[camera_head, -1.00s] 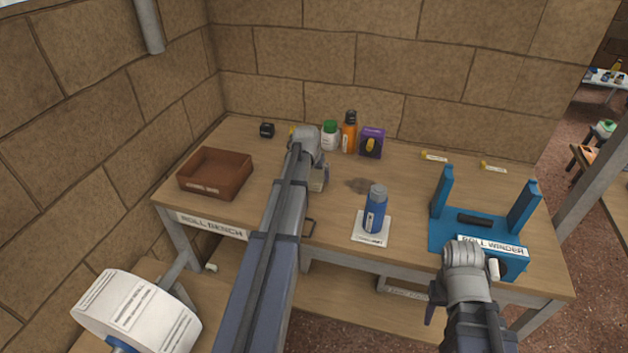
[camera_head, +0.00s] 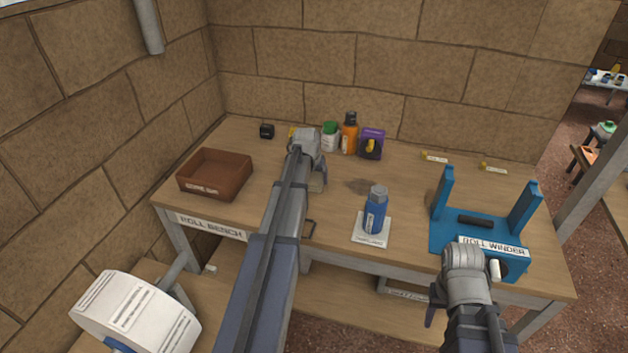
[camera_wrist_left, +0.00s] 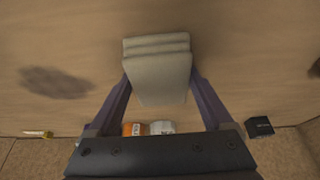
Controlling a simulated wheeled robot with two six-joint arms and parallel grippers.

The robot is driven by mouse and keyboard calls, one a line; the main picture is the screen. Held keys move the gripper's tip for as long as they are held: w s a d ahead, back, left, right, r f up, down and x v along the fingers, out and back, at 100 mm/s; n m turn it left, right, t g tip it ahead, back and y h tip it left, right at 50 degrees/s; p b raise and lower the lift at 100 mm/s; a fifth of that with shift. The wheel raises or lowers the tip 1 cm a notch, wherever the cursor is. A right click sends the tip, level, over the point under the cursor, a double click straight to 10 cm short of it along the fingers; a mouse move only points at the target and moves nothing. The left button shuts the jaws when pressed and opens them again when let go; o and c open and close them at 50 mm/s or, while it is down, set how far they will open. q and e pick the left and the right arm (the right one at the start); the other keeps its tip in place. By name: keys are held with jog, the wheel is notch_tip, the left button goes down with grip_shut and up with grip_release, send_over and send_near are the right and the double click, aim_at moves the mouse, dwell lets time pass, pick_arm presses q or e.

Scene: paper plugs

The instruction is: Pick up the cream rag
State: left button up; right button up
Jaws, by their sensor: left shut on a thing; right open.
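The cream rag (camera_wrist_left: 160,72) is a folded, layered pad between the two purple fingers in the left wrist view. My left gripper (camera_wrist_left: 160,85) is shut on it, with a finger against each side. In the head view part of the rag (camera_head: 318,182) shows below my left wrist, over the bench; the arm hides most of it and the left gripper's fingers. I cannot tell whether the rag touches the bench top. My right gripper (camera_head: 433,303) is in front of the bench at the lower right, open, its fingers mostly hidden by its wrist.
The bench (camera_head: 262,150) holds a brown tray (camera_head: 214,174), a small black box (camera_head: 267,131), bottles (camera_head: 349,134), a purple box (camera_head: 372,143), a blue bottle (camera_head: 376,210) on a white card and a blue roll winder (camera_head: 470,234). A dark stain (camera_head: 362,186) marks the bench top.

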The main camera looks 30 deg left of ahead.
aim_at(313, 177)
pick_arm(q)
jog(key=c, duration=0.5)
jog(key=shift+r, duration=0.1)
jog(key=shift+c, duration=0.2)
notch_tip(313, 177, up, 10)
jog(key=p, duration=1)
jog(key=shift+r, duration=0.2)
